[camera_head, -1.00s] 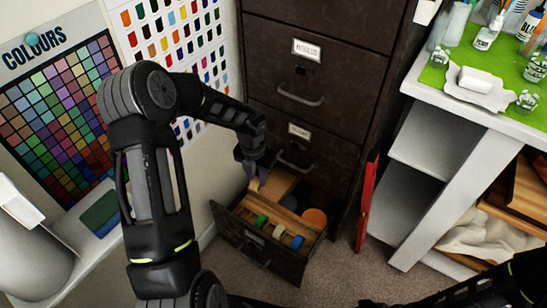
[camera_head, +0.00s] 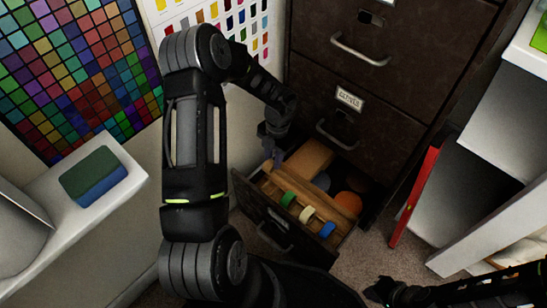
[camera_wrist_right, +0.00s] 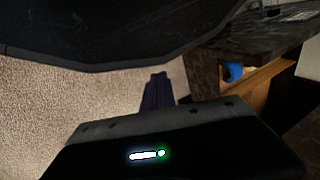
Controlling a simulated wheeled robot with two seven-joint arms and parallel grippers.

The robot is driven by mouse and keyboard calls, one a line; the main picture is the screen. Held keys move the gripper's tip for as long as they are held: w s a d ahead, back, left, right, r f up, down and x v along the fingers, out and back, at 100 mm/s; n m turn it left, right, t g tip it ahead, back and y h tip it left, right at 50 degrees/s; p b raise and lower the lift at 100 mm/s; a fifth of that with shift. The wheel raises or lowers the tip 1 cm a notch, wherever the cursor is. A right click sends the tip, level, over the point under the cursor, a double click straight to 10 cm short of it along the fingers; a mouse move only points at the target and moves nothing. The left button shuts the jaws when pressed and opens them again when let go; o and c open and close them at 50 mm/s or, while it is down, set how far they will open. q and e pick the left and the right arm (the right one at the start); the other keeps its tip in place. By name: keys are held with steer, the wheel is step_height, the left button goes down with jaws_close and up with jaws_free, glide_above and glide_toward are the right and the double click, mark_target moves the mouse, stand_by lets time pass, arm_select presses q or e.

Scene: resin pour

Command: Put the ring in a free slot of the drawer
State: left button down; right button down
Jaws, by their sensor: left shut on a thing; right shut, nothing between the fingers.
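The open drawer (camera_head: 262,224) stands at the bottom of the dark cabinet in the head view. A green ring (camera_head: 288,199), a white ring (camera_head: 307,214) and a blue ring (camera_head: 327,229) sit spaced along its wooden slotted rack (camera_head: 345,201). The blue ring also shows in the right wrist view (camera_wrist_right: 233,72). My left gripper (camera_head: 277,160) points down over the drawer's back left, beyond the green ring. It is shut on the ring, which barely shows between the fingers. My right gripper (camera_head: 380,290) is low at the right, shut and empty, apart from the drawer.
The cabinet (camera_head: 400,100) rises behind the drawer. Inside the drawer are a wooden block (camera_head: 305,160) and an orange round thing (camera_head: 348,202). A red panel (camera_head: 413,198) and white shelving (camera_head: 480,190) stand right. A green-blue sponge (camera_head: 93,176) lies on the left ledge.

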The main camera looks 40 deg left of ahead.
arm_select(q)
steer(key=shift+f, duration=0.1)
arm_select(e)
steer(key=shift+f, duration=0.1)
